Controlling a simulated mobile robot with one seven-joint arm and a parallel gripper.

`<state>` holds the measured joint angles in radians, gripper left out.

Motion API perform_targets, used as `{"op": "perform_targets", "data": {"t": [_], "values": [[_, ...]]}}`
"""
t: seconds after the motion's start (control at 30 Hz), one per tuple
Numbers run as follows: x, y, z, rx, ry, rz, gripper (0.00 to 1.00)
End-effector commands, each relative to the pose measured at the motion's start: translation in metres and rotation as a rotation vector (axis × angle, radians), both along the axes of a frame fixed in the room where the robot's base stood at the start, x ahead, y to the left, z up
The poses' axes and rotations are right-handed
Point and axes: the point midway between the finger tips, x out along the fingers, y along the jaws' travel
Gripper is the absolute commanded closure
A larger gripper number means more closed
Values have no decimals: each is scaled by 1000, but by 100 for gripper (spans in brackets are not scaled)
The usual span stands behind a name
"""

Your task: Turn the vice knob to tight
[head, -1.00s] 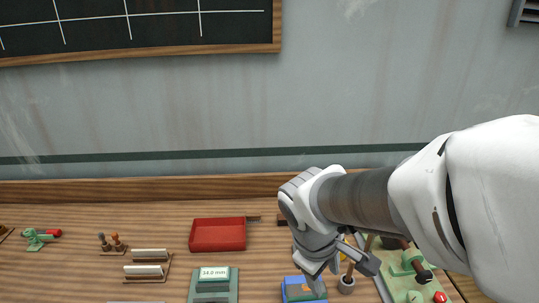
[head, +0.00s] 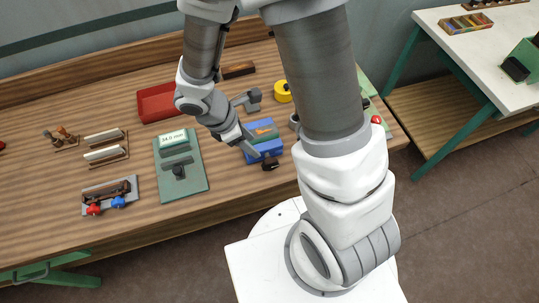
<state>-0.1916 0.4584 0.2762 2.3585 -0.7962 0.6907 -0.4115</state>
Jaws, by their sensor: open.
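One finger overlaps the vice's left edge in the picture. I cannot tell whether it touches. The knob is clear of the fingers, and its exact setting is too small to read.
A red tray (head: 154,104) and a yellow round thing (head: 283,92) lie farther back. A fixture with red and blue knobs (head: 110,195) is at front left. Bare bench (head: 230,190) lies before the vice.

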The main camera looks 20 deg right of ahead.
Motion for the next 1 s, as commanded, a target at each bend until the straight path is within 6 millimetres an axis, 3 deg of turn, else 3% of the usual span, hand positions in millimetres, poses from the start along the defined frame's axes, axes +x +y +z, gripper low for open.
{"op": "perform_targets", "data": {"t": [0.1, 0.5, 0.7, 1.0], "values": [[-2, -10, -28, -2, 6, 0, 46], [-1, -43, -105, -2, 3, -1, 46], [0, -52, -125, 0, 0, -2, 46], [0, -54, -130, 0, -1, -3, 46]]}}
